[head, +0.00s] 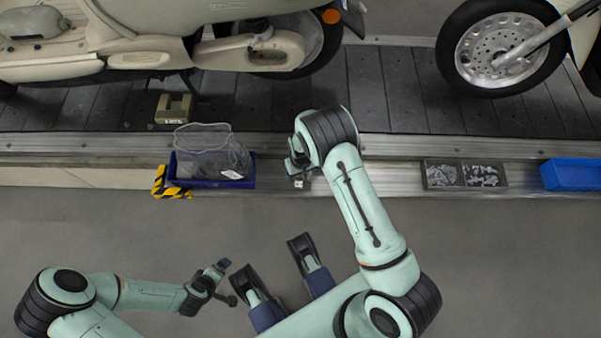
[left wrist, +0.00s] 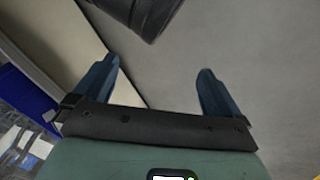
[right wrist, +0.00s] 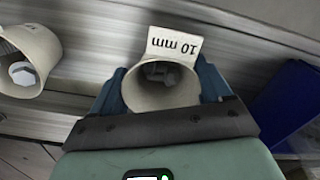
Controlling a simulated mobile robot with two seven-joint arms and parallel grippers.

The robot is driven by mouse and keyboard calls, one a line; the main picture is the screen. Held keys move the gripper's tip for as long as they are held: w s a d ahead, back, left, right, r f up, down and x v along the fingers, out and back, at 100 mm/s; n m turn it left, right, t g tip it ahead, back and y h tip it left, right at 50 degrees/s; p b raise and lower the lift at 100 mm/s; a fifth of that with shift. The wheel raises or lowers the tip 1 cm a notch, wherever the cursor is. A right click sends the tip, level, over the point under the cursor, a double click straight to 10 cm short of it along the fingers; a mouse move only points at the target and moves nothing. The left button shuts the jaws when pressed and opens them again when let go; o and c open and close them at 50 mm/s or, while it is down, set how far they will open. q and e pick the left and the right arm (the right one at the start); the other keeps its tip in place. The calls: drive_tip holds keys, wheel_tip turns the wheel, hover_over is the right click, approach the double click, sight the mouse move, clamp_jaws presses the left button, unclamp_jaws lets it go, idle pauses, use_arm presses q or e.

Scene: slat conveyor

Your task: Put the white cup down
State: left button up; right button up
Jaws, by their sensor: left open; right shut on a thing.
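A white cup (right wrist: 150,98) with a flap labelled "10 mm" is between my right gripper's fingers in the right wrist view. Its open mouth faces the camera, and small dark parts show inside. My right gripper (head: 298,172) is shut on it, over the metal rail beside the conveyor. In the head view my wrist mostly hides the cup; a small white patch shows below the gripper. A second pale cup (right wrist: 38,50) with a hex-shaped piece inside stands left of it in the right wrist view. My left gripper (head: 228,283) is open and empty above the floor.
A blue crate (head: 240,183) with a mesh bag sits left on the rail, beside a yellow-black striped piece (head: 168,185). A grey tray (head: 461,187) of metal parts and a blue bin (head: 570,175) are right. Scooters stand on the conveyor (head: 385,85). Rail between gripper and tray is clear.

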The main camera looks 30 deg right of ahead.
drive_tip(key=shift+r, duration=0.1)
drive_tip(key=shift+f, duration=0.2)
drive_tip(key=o, duration=1)
drive_tip(key=shift+c, duration=0.2)
